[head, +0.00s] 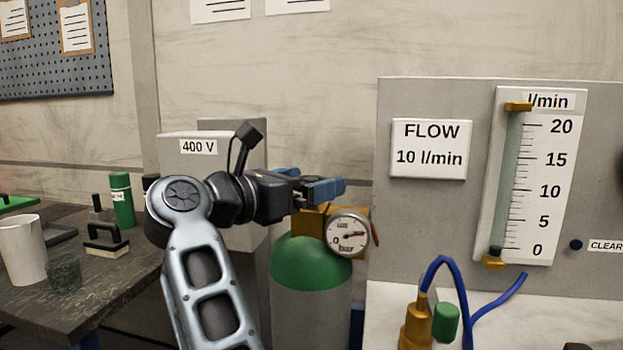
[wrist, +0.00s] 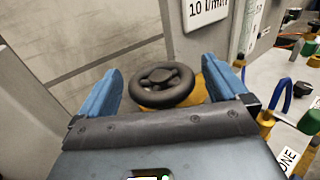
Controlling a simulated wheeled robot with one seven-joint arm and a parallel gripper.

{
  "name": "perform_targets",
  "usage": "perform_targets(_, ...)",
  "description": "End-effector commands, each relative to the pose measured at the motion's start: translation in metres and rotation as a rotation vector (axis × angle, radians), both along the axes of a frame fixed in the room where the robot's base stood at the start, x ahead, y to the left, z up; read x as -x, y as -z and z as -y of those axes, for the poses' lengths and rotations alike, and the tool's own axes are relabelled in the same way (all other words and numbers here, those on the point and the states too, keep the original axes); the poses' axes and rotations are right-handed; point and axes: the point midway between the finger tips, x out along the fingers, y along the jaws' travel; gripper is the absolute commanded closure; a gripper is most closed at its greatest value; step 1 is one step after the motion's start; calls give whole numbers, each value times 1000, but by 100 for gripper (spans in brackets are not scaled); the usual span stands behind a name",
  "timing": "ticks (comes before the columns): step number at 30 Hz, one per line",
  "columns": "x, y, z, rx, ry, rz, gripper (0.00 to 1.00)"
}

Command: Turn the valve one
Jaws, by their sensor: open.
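A dark round handwheel (wrist: 162,86) with spokes sits on a brass valve body (head: 312,217) on top of a green-shouldered cylinder (head: 308,262). My gripper (head: 332,188) is open just above the valve body. In the wrist view its two blue fingers (wrist: 162,72) stand on either side of the wheel, with a gap on each side; I cannot tell whether their height matches it. The wheel is hidden behind my gripper in the head view. A round pressure gauge (head: 347,234) is on the front of the valve body. A partly cut-off label ending in "ONE" (wrist: 290,160) lies at the lower right.
A panel with a "FLOW 10 l/min" sign (head: 430,148) and a flow tube (head: 512,180) stands to the right, its float near 0. A brass fitting (head: 415,325), green knob (head: 446,322) and blue hose (head: 452,270) are in front. A cluttered bench (head: 110,280) is left.

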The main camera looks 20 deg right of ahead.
Motion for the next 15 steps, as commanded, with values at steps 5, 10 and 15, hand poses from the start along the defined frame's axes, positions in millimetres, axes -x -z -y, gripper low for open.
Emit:
perform_targets(5, -3, 0, 8, 2, -1, 0, 0)
perform_targets(10, -3, 0, 9, 1, -1, -1, 0)
perform_targets(15, -3, 0, 9, 1, 0, -1, 11)
